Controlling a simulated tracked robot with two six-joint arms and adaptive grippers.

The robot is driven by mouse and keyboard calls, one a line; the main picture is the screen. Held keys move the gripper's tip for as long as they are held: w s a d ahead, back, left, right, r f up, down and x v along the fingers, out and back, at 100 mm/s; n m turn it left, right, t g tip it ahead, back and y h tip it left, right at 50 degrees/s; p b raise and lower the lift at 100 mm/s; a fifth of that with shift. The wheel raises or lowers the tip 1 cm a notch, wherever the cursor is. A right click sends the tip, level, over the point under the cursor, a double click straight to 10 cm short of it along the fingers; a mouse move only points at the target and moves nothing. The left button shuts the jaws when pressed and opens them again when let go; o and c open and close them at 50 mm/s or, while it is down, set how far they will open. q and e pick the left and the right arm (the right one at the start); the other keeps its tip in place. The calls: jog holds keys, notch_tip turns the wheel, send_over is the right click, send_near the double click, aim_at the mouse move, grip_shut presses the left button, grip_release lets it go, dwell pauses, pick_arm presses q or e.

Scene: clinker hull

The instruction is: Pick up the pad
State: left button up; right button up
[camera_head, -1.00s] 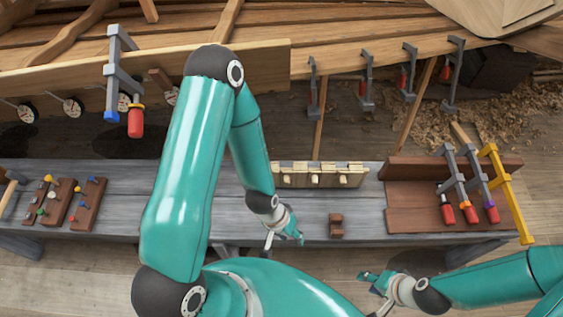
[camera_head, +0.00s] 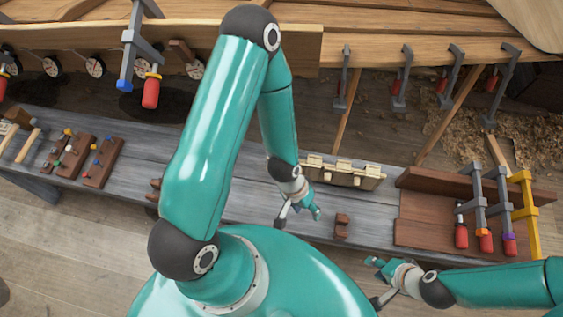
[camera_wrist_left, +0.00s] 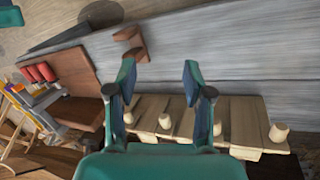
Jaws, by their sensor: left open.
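A small brown notched wooden block, which looks like the pad (camera_head: 342,226), stands on the grey bench. It also shows in the left wrist view (camera_wrist_left: 132,43), beyond the fingertips and a little left. My left gripper (camera_head: 298,213) is above the bench, to the left of the block and apart from it. In the left wrist view my left gripper (camera_wrist_left: 159,76) has its fingers spread with nothing between them. My right gripper (camera_head: 378,282) is at the bench's front side, lower right of the block, with its fingers apart and empty.
A pale wooden rack with pegs (camera_head: 343,173) stands behind the block. A brown board (camera_head: 420,222) with several clamps (camera_head: 480,225) is to the right. Brown peg blocks (camera_head: 102,164) are at the left. Part of the bench (camera_head: 250,200) around my left gripper is clear.

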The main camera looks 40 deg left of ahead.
pick_arm(q)
jog(key=w+a+g+y+b, duration=0.15)
jog(key=w+a+b, duration=0.25)
jog(key=w+b, duration=0.65)
jog(key=s+a+r+n+y+b, duration=0.3)
jog(key=a+r+n+y+b, duration=0.15)
jog(key=a+r+b, duration=0.6)
jog(key=shift+m+g+y, duration=0.25)
jog(key=shift+m+y, duration=0.05)
jog(key=shift+m, duration=0.05)
jog(key=b+x, duration=0.6)
jog(key=x, duration=1.2)
grip_shut()
